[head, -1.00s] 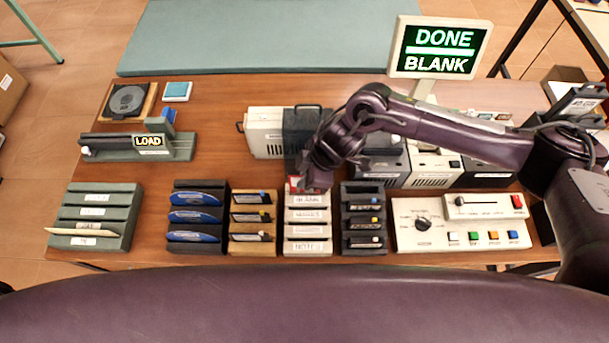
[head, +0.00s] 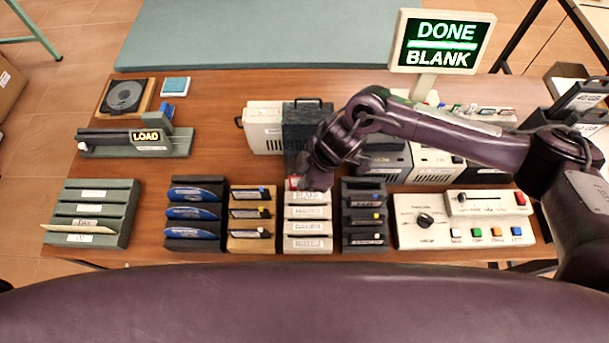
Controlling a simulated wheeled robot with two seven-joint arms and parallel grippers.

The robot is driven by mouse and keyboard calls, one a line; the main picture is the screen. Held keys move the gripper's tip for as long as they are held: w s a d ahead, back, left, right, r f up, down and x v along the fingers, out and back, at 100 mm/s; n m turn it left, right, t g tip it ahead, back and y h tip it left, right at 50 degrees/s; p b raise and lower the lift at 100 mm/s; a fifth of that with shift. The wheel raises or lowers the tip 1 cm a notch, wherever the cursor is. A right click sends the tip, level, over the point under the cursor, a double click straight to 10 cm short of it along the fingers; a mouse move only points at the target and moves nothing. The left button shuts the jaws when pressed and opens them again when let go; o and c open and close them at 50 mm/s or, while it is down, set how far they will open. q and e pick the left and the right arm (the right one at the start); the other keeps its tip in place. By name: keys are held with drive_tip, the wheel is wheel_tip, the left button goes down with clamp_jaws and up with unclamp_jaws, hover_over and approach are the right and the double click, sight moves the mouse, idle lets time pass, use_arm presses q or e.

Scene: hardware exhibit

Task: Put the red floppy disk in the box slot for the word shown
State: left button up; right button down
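The screen (head: 441,42) at the back right shows the words DONE and BLANK in a green-lit frame. A cream slotted box (head: 307,228) stands at the front middle, with labelled slots one behind another. Its rearmost label reads BLANK. A small red and white piece, seemingly the red floppy disk (head: 293,183), shows at the rear slot, beside my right gripper (head: 314,182). Its lower part is hidden, so I cannot tell how deep it sits. My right gripper is right over the box's rear end. Its fingertips are hidden by its own body. My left gripper is out of view.
A dark rack (head: 364,222) and a tan rack (head: 251,232) flank the box closely. A control panel (head: 464,222) with a knob and coloured buttons is at right. Grey machines (head: 264,128) stand behind. The table's left middle has bare wood.

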drive_tip(key=shift+f+b, duration=0.4)
drive_tip(key=shift+f, duration=0.4)
drive_tip(key=c, duration=1.6)
unclamp_jaws()
drive_tip(key=shift+r, duration=0.1)
wheel_tip(320, 180, up, 8)
drive_tip(key=p, duration=0.8)
